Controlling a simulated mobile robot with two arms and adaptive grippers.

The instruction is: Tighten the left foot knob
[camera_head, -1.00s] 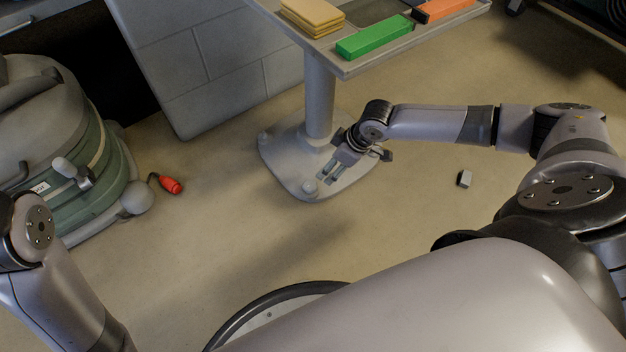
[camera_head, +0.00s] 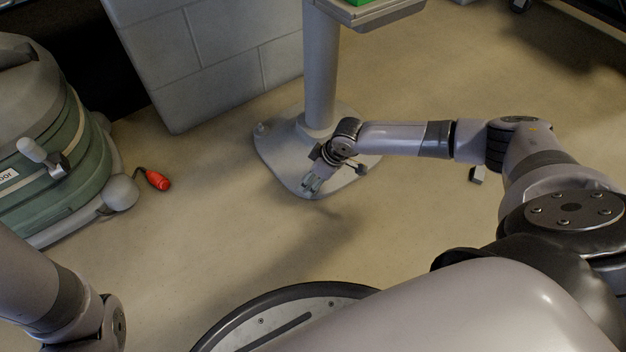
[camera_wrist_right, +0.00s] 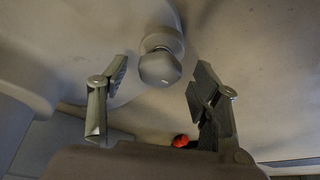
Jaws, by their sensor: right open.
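The grey pedestal foot (camera_head: 278,160) stands on the floor below a table column. One small round knob (camera_head: 262,129) shows at the foot's far left corner. My right gripper (camera_head: 311,186) is low over the foot's front corner and hides the knob there in the head view. In the right wrist view, a grey round knob (camera_wrist_right: 160,66) sits between the two spread fingers of my right gripper (camera_wrist_right: 161,68), with a gap on both sides. The gripper is open and empty. My left arm shows at lower left in the head view, but its gripper is out of frame.
A green-grey machine (camera_head: 60,150) stands at left, with a red bulb-shaped thing (camera_head: 158,180) on the floor beside it. A block wall (camera_head: 210,60) is behind. A small grey block (camera_head: 477,175) lies right of the foot. Floor between is clear.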

